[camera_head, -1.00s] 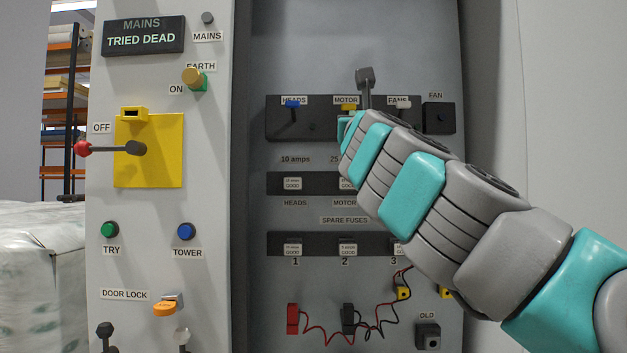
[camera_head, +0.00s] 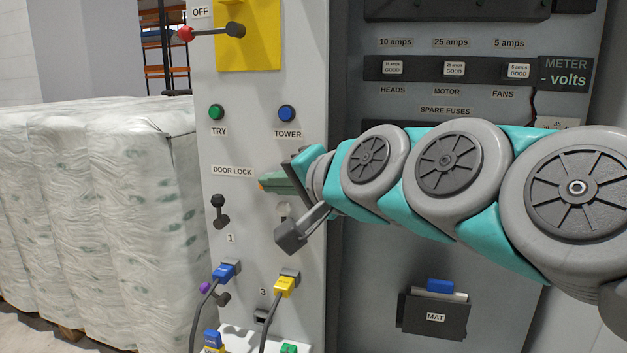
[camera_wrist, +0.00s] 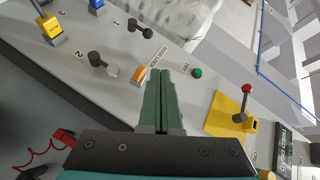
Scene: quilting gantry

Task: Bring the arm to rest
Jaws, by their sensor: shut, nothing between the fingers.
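My gripper (camera_head: 264,181) is in front of the white control panel (camera_head: 245,90), just below the DOOR LOCK label. Its green fingers are together with nothing between them. My arm reaches in from the right across the lower part of the open cabinet. In the wrist view the shut fingers (camera_wrist: 160,76) point toward the panel, beside the orange door lock knob (camera_wrist: 139,75). I cannot tell whether they touch it. The gripper hides that knob in the head view.
A red-ended lever (camera_head: 208,33) on a yellow plate, a green TRY button (camera_head: 216,112) and a blue TOWER button (camera_head: 286,114) are above my gripper. Blue (camera_head: 224,272) and yellow (camera_head: 285,287) cabled plugs are below. Wrapped bales (camera_head: 90,200) stand to the left.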

